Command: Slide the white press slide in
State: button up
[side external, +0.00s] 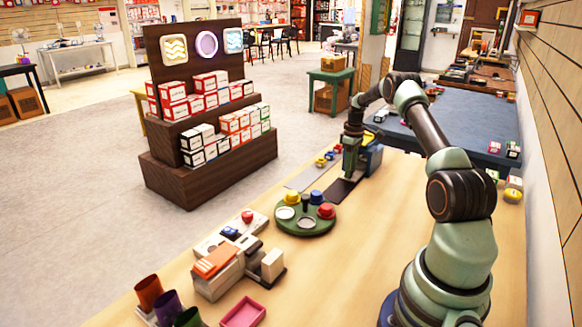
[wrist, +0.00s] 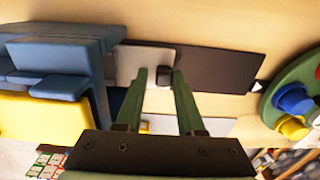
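The white press slide (wrist: 132,64) is a pale flat plate in the wrist view, lying on a dark base plate (wrist: 222,70) beside the blue and yellow press (wrist: 60,75). A dark knob (wrist: 164,75) stands at the slide's right edge. My gripper (wrist: 161,76) is open, with its two green fingers on either side of the knob and a gap showing on the left. In the side view my gripper (side external: 350,142) is low in front of the press (side external: 371,158), above the dark plate (side external: 342,190). The slide is hidden there.
A green round tray (side external: 306,228) with coloured knobs stands near the dark plate. A pale strip (side external: 307,177) with small coloured pieces lies alongside. An orange and white device (side external: 218,270), coloured cups and a pink tray (side external: 243,312) are nearer the camera. The table's middle right is clear.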

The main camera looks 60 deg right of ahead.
notch_tip(320, 180, up, 12)
dwell(0.5)
notch_tip(320, 180, up, 5)
jog(key=shift+r, duration=0.1)
dwell(0.6)
grip_shut()
dwell(1.4)
